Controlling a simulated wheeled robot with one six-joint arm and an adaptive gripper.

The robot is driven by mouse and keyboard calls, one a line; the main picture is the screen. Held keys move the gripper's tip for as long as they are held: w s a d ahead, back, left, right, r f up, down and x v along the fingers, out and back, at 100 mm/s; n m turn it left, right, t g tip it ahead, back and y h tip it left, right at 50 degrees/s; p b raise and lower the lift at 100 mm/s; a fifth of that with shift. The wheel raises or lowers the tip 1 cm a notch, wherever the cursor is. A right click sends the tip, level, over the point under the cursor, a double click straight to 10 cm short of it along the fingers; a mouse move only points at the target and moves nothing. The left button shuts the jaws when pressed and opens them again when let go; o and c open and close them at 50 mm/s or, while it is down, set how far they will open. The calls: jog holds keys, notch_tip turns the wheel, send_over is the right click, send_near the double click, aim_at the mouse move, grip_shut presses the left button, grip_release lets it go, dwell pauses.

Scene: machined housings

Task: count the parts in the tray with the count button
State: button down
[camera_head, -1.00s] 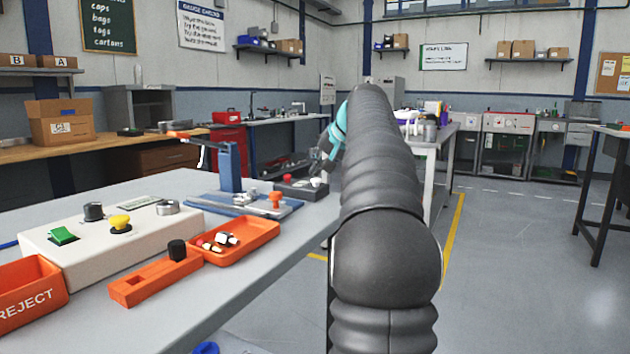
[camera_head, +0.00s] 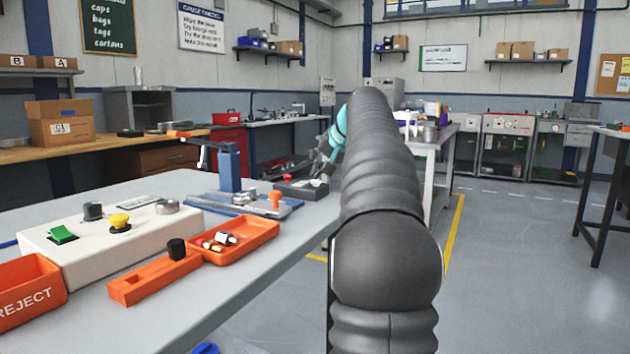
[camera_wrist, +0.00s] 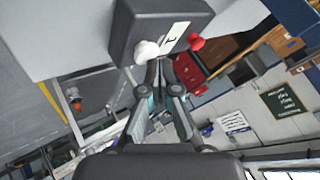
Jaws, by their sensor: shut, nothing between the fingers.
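An orange tray (camera_head: 258,240) lies on the bench in the head view, with several small parts (camera_head: 224,239) in it, white, black and reddish. Beyond it stands a dark box (camera_head: 300,190) with a red knob (camera_head: 286,178) and a white button. In the wrist view the dark box (camera_wrist: 140,22) shows a white button (camera_wrist: 147,51), a red knob (camera_wrist: 197,43) and a pale display with a dark mark I cannot read clearly. My gripper (camera_wrist: 160,66) is shut and empty, its tips close to the white button. It also shows in the head view (camera_head: 322,172); contact is unclear.
A white console (camera_head: 110,245) with green and yellow buttons, a REJECT bin (camera_head: 30,295) and an orange block gauge (camera_head: 155,278) are nearer on the bench. A blue fixture (camera_head: 230,170) stands left of the dark box. Open floor lies right.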

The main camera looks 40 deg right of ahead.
aim_at(318, 180)
jog(key=shift+f, duration=0.2)
jog(key=shift+r, duration=0.1)
jog(key=shift+r+p, duration=0.85)
jog(key=shift+p, duration=0.15)
jog(key=shift+r, duration=0.1)
notch_tip(318, 180, up, 3)
jog(key=p, duration=0.3)
jog(key=shift+r+p, duration=0.55)
jog(key=shift+r, duration=0.35)
jog(key=shift+a, duration=0.1)
